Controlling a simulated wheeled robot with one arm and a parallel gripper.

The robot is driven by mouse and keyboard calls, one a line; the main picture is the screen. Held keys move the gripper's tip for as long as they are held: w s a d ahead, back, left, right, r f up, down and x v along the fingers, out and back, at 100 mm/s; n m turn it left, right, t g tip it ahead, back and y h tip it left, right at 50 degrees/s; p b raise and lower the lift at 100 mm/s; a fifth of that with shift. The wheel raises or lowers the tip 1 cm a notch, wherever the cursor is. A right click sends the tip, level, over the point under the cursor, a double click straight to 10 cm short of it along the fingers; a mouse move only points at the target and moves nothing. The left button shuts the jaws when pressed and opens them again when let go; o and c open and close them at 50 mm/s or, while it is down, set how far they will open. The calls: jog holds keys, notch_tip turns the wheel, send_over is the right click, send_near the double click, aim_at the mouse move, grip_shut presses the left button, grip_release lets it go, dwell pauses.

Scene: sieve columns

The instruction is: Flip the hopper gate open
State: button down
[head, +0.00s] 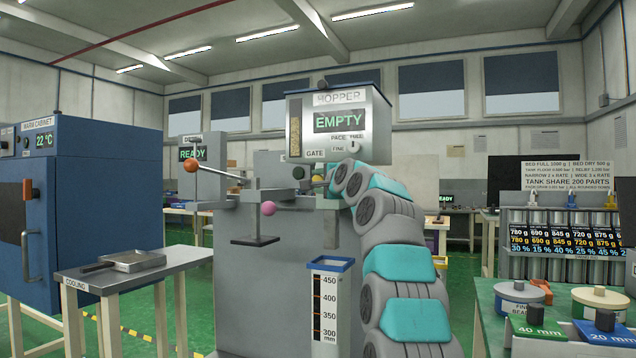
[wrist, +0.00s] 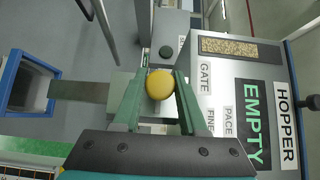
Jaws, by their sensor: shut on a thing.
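The grey hopper (head: 340,115) stands at the middle of the head view. Its display reads EMPTY, and a GATE label (head: 315,154) is low on its front. In the wrist view the hopper face (wrist: 215,88) fills the right side, with the GATE label beside my gripper. My gripper (wrist: 160,76) is shut on a round yellow knob (wrist: 160,84) next to that label. The knob sits between the two green fingers. The lever behind the knob is mostly hidden, so I cannot tell the gate's position. In the head view my arm largely hides the grip.
A blue-rimmed column with a millimetre scale (head: 328,310) stands below the hopper. An orange-knobbed lever (head: 191,166) and a pink knob (head: 268,208) stick out to the left. A cooling table (head: 130,275) and blue warm cabinet (head: 85,200) stand further left. A green bench (head: 490,300) is at right.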

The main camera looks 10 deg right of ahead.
dwell(0.4)
jog(key=s+a, duration=0.1)
jog(key=s, duration=0.1)
jog(key=s+a, duration=0.2)
jog(key=shift+s+b, duration=0.15)
jog(key=shift+b, duration=0.15)
jog(key=shift+f, duration=0.1)
jog(key=shift+c, duration=2.3)
grip_release()
jog(key=shift+s, duration=0.1)
jog(key=s+d, duration=0.1)
jog(key=s, duration=0.6)
jog(key=shift+s+d+b, duration=0.2)
jog(key=shift+s+b, duration=0.15)
